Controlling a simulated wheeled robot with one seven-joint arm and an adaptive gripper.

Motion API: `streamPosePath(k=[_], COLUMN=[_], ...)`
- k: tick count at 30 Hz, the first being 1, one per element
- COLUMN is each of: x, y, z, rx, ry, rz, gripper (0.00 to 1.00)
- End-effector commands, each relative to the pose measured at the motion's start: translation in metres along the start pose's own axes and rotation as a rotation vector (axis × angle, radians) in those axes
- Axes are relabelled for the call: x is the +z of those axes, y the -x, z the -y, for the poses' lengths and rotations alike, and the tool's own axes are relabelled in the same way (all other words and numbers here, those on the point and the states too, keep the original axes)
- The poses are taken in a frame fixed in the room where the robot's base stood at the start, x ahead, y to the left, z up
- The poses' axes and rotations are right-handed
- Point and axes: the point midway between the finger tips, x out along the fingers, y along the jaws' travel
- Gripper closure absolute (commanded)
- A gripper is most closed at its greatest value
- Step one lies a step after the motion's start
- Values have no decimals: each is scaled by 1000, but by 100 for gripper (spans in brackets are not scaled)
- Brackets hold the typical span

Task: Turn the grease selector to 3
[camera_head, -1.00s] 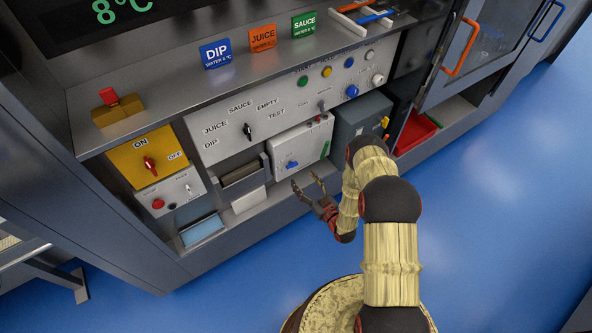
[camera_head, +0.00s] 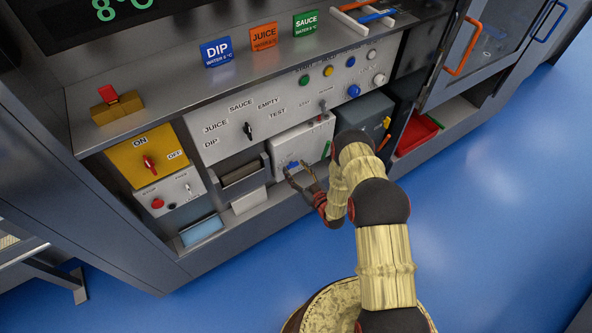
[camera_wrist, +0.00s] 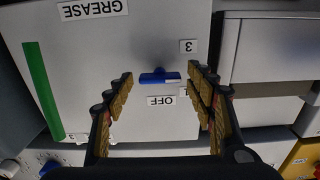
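The grease selector is a blue bar-shaped knob (camera_wrist: 159,76) on a white box (camera_head: 287,147). In the wrist view the box appears upside down, with a GREASE label (camera_wrist: 92,9). The knob's bar lies nearly level there, with the "3" label (camera_wrist: 188,46) above right and the OFF label (camera_wrist: 167,100) below. A partly covered label sits at lower right. My gripper (camera_wrist: 160,77) is open, one finger on each side of the knob, with gaps visible; contact is not seen. In the head view my gripper (camera_head: 298,171) is at the box's lower front, by the blue knob (camera_head: 292,166).
A green strip (camera_wrist: 43,90) runs along the box's face. A grey box (camera_head: 362,117) stands right of it, and a grey tray-like holder (camera_head: 240,178) stands left. A control panel (camera_head: 225,140) with a selector and buttons is above. Blue floor (camera_head: 480,230) is clear.

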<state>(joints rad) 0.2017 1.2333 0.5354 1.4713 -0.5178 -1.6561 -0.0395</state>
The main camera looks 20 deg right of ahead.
Motion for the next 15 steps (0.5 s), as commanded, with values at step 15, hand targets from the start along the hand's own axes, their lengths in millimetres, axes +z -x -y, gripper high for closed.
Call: streamPosePath(k=[15], x=[0], y=[0], z=[0], rx=[0], ry=[0], rz=[0], gripper=[76])
